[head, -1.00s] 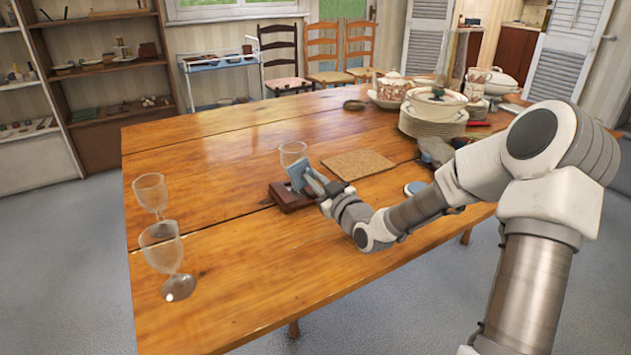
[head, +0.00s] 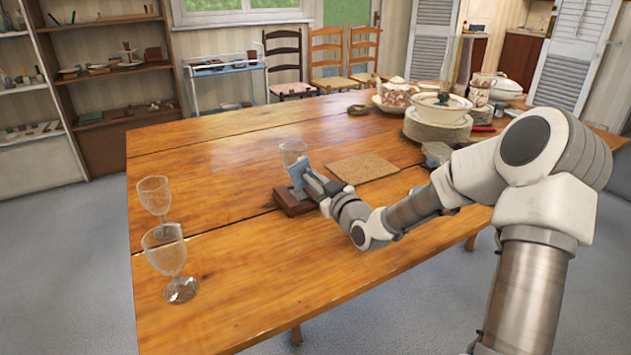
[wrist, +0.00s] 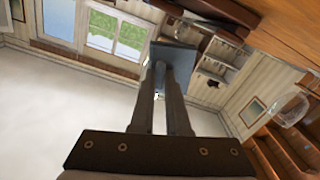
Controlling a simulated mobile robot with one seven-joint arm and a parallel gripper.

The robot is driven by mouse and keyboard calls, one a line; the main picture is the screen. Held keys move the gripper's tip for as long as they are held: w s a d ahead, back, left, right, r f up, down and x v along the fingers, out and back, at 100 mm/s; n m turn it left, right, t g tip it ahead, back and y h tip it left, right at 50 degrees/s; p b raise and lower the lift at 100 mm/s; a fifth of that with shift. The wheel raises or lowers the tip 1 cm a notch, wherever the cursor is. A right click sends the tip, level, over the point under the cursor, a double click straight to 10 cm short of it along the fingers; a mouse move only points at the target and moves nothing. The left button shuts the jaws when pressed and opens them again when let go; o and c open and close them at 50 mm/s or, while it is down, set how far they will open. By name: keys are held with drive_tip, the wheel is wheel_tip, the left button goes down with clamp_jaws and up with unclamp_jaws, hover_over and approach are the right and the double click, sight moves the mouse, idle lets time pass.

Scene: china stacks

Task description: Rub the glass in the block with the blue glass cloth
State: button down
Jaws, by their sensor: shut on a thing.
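The glass in the block (head: 293,151) stands upright in the dark brown wooden block (head: 294,208) on the table. My gripper (head: 307,177) is shut on the blue glass cloth (head: 297,170), on the near side of the glass. The cloth covers the lower part of the glass's bowl in the head view and looks close against it; I cannot tell whether they touch. In the wrist view, my fingers (wrist: 166,75) are closed together on the blue-grey cloth (wrist: 176,54). A clear glass shape (wrist: 290,110) shows at the right there; which glass it is, I cannot tell.
Two stemmed glasses stand at the table's left, one farther (head: 154,196) and one nearer (head: 166,248). A cork mat (head: 362,167) lies right of the block. A plate stack (head: 437,129) and other china crowd the back right. The table's front middle is clear.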

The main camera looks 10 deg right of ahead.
sight(307, 161)
drive_tip(key=shift+w+a, duration=0.1)
drive_tip(key=shift+w, duration=0.05)
drive_tip(key=shift+r+p, duration=1)
drive_tip(key=shift+r, duration=0.8)
drive_tip(key=shift+b, duration=0.35)
drive_tip(key=shift+f, duration=0.1)
wheel_tip(307, 161, down, 4)
drive_tip(key=b, duration=0.3)
drive_tip(key=shift+b, duration=0.3)
drive_tip(key=shift+r, duration=0.2)
drive_tip(key=shift+v, duration=2.95)
